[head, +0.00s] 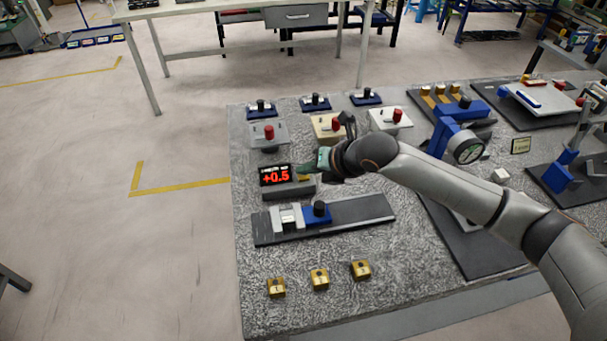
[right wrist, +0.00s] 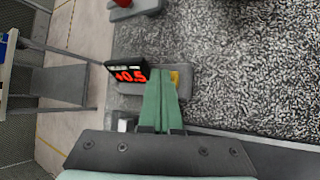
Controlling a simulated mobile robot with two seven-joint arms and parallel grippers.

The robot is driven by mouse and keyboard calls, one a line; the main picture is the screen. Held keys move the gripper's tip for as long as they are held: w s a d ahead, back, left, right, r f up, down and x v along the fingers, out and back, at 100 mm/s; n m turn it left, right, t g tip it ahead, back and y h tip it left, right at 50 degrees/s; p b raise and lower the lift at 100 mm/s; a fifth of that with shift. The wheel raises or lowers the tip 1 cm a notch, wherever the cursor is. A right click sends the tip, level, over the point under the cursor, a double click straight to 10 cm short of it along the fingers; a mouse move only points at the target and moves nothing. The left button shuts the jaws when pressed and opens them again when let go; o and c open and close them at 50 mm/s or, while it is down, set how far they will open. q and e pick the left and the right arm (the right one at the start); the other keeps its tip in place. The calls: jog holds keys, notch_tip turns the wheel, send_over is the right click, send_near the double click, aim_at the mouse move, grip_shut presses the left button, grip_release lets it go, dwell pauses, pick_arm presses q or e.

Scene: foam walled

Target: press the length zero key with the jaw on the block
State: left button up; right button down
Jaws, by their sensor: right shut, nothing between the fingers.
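The readout (head: 275,175) shows +0.5 in red on a grey base, and it also shows in the right wrist view (right wrist: 130,76). A small yellow key (head: 303,178) sits on that base to the right of the display; it shows beside the fingertips in the right wrist view (right wrist: 174,78). My right gripper (head: 306,168) is shut and empty, its green fingers (right wrist: 163,74) close over the base by the key. I cannot tell if they touch it. In front, a dark rail (head: 365,211) carries pale metal jaw pieces (head: 287,217) and a blue slide (head: 318,214). Whether a block lies between the jaws is unclear.
Several brass blocks (head: 319,279) stand at the slab's front. Boxes with red knobs (head: 268,135) stand behind the readout. The slab's left edge is near the readout.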

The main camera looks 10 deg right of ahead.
jog(key=shift+f, duration=0.3)
dwell(0.4)
jog(key=shift+r+p, duration=0.9)
jog(key=shift+p, duration=0.1)
notch_tip(320, 180, up, 3)
jog(key=p, duration=0.2)
jog(key=shift+f+p, duration=0.15)
jog(key=shift+p, duration=0.25)
notch_tip(320, 180, up, 2)
jog(key=shift+r+p, duration=0.2)
jog(key=shift+p, duration=0.65)
jog(key=shift+s+d+f, duration=0.1)
